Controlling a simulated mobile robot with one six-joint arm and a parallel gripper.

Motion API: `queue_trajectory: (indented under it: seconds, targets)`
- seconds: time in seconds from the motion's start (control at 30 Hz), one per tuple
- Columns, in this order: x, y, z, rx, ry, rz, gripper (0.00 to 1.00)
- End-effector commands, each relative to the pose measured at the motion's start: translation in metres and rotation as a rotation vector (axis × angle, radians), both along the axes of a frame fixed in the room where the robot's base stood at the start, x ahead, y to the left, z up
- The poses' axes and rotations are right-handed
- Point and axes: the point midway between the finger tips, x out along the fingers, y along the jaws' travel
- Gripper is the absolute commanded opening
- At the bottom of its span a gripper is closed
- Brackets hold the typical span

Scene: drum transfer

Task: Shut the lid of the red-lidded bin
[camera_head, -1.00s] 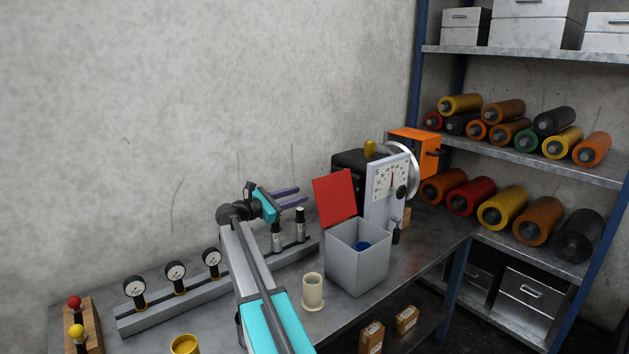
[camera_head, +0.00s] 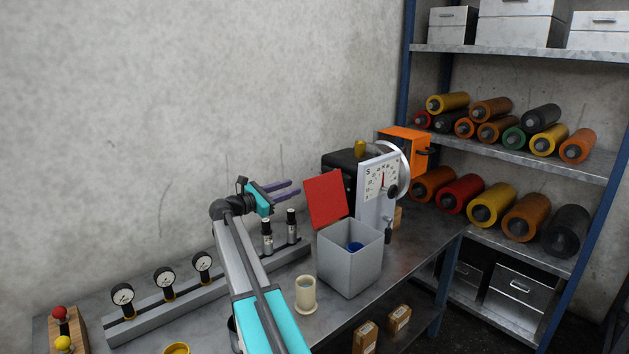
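The grey bin (camera_head: 349,268) stands on the metal bench, with its red lid (camera_head: 326,199) raised and leaning back from the far left rim. A blue object (camera_head: 355,247) lies inside the bin. My gripper (camera_head: 294,189) is to the left of the red lid and behind it, at about the height of its upper part. Its two purple fingers point right and are parted with nothing between them. The fingertips look apart from the lid.
A dial machine (camera_head: 378,182) stands just behind the bin. A cream cup (camera_head: 305,293) stands at the bin's front left. Pressure gauges (camera_head: 164,282) and dark-topped cylinders (camera_head: 267,236) line a rail at left. A shelf with rollers (camera_head: 490,204) is at right.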

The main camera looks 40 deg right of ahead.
Motion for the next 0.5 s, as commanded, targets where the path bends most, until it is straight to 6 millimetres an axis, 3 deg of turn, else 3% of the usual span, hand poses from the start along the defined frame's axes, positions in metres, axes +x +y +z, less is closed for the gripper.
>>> queue_trajectory:
  seconds: [0.5]
  targets:
    - [-0.006,-0.076,0.002,0.0,0.0,-0.003,0.31]
